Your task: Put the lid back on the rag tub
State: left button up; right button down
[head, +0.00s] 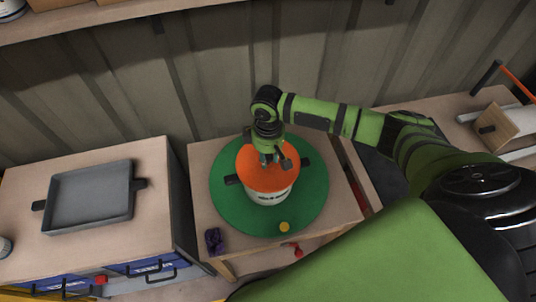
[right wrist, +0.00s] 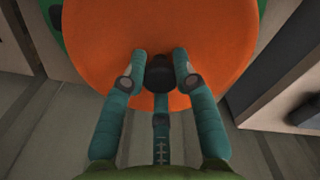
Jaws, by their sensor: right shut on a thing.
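The orange lid (head: 262,182) is round with a dark knob (right wrist: 159,72) in its middle. It covers the mouth of the white rag tub (head: 270,196), which stands on a round green mat (head: 228,205). I cannot tell whether the lid rests on the rim or hangs slightly above it. My right gripper (head: 270,159) comes down from above and is shut on the knob; in the right wrist view its fingers (right wrist: 160,68) close around the knob. The tub's inside is hidden. My left gripper is not in view.
Dark handle-like pieces (head: 232,180) stick out on both sides of the tub. A small purple object (head: 214,241) and a yellow disc (head: 284,227) lie near the table's front. A grey tray (head: 91,196) sits on the left cabinet. A corrugated wall stands behind.

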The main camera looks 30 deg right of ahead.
jog(key=shift+p, duration=0.45)
dwell(0.3)
dwell(0.3)
jog(key=shift+c, duration=2)
grip_release()
notch_tip(320, 180, up, 5)
jog(key=p, duration=0.5)
jog(key=shift+p, duration=0.4)
jog(key=shift+r, duration=1)
grip_shut()
